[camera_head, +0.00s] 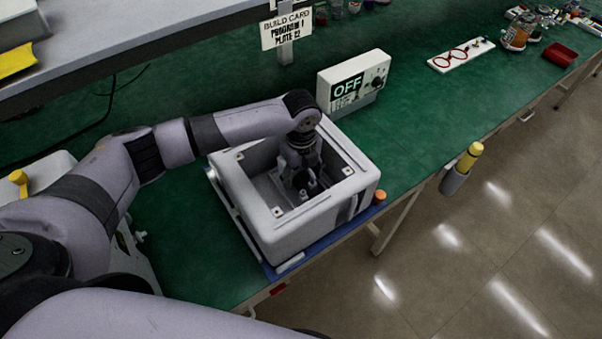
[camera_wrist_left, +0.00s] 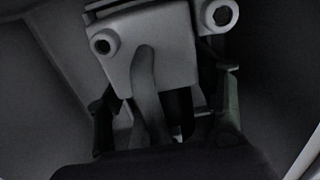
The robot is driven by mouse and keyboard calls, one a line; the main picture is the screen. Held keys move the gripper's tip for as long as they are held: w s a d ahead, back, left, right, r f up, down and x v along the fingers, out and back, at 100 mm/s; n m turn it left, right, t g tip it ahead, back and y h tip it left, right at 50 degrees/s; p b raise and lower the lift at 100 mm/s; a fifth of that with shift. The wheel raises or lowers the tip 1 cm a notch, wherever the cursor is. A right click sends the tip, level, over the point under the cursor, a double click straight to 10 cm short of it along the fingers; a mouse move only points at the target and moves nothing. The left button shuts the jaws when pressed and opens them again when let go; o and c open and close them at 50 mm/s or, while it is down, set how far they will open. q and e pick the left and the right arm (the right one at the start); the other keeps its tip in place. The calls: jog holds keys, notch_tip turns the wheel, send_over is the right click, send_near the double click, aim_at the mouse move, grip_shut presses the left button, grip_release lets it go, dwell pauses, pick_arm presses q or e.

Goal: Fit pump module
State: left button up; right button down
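My left gripper (camera_head: 300,178) reaches down into the open top of the grey-white canister housing (camera_head: 275,228), which stands on the bench. A grey part with round lugs, seemingly the pump module (camera_head: 312,190), is low inside the housing at the gripper. In the left wrist view the module (camera_wrist_left: 168,62) shows a flat plate, two round holed lugs and a curved tube or handle. The gripper's dark fingers (camera_wrist_left: 167,115) stand wide apart near its two sides; whether they press on it is too dark to tell. The module's underside and seating are hidden. My right gripper is not in view.
A control box reading OFF (camera_head: 353,84) stands just behind the housing. A build card (camera_head: 286,30) hangs above. An orange knob (camera_head: 379,196) is at the front edge, and a yellow-capped bottle (camera_head: 468,158) hangs in a holder.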

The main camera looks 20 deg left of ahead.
pick_arm(q)
jog(key=shift+o, duration=1.2)
jog(key=shift+s+f, duration=0.1)
jog(key=shift+f, duration=0.05)
notch_tip(320, 180, up, 12)
jog(key=shift+r, duration=0.1)
